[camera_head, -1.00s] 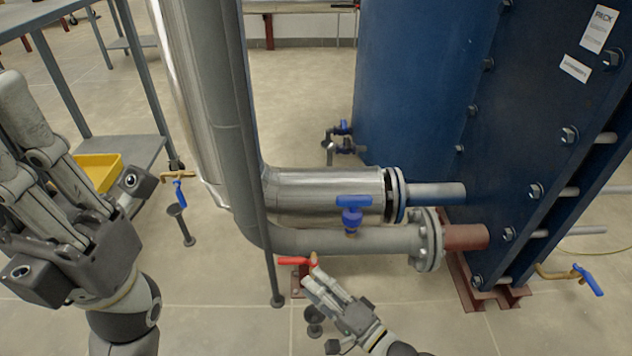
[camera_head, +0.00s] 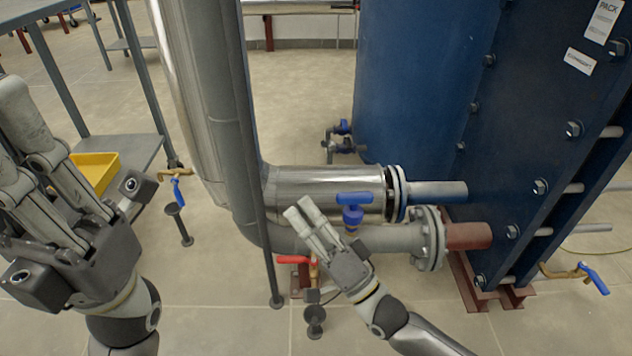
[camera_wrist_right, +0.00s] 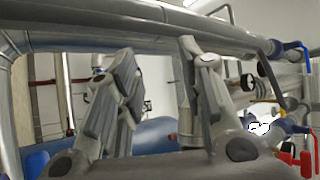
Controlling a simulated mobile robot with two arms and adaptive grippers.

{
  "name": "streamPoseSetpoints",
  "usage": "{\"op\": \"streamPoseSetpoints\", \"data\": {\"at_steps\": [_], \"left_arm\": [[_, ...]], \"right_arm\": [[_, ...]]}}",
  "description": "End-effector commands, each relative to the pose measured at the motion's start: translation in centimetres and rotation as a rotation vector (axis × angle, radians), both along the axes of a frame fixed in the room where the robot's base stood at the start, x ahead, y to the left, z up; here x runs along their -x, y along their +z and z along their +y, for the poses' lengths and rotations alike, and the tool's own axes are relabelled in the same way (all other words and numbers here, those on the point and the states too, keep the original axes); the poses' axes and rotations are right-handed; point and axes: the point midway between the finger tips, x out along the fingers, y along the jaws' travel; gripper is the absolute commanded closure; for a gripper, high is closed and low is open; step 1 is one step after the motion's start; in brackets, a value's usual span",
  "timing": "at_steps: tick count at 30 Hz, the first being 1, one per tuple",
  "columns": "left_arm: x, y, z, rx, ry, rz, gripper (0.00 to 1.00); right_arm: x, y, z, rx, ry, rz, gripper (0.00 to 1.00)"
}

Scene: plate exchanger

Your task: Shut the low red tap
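The low red tap (camera_head: 296,260) has a red lever on a brass body, below the grey lower pipe. Its lever lies roughly level, pointing left in the head view. In the right wrist view a red handle (camera_wrist_right: 306,160) shows at the lower right edge, outside the fingers. My right gripper (camera_head: 300,208) is above the tap, its fingertips in front of the pipes. Its two fingers (camera_wrist_right: 158,75) stand apart with nothing between them. My left gripper (camera_head: 12,115) is at the left edge, away from the tap, its finger gap unclear.
A blue-handled valve (camera_head: 353,205) stands on the lower pipe (camera_head: 385,240), just right of my right fingertips. A thin grey upright post (camera_head: 268,220) is left of the tap. The blue plate exchanger (camera_head: 540,130) fills the right.

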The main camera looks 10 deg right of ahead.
Motion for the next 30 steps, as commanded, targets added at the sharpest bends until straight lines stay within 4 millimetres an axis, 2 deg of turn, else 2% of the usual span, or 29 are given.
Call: {"op": "streamPoseSetpoints", "data": {"at_steps": [9,15,21,30], "left_arm": [[0.0,-0.8,0.0,0.000,0.000,0.000,1.00],[0.0,-1.1,0.0,0.000,0.000,0.000,1.00],[0.0,-1.1,0.0,0.000,0.000,0.000,1.00],[0.0,-1.1,0.0,0.000,0.000,0.000,1.00]], "right_arm": [[0.9,6.1,-0.8,0.020,-0.089,-0.205,0.64],[1.5,8.6,-1.3,0.032,-0.134,-0.291,0.64],[1.8,9.6,-1.5,0.038,-0.153,-0.324,0.64],[1.8,9.6,-1.5,0.037,-0.154,-0.325,0.64]]}}
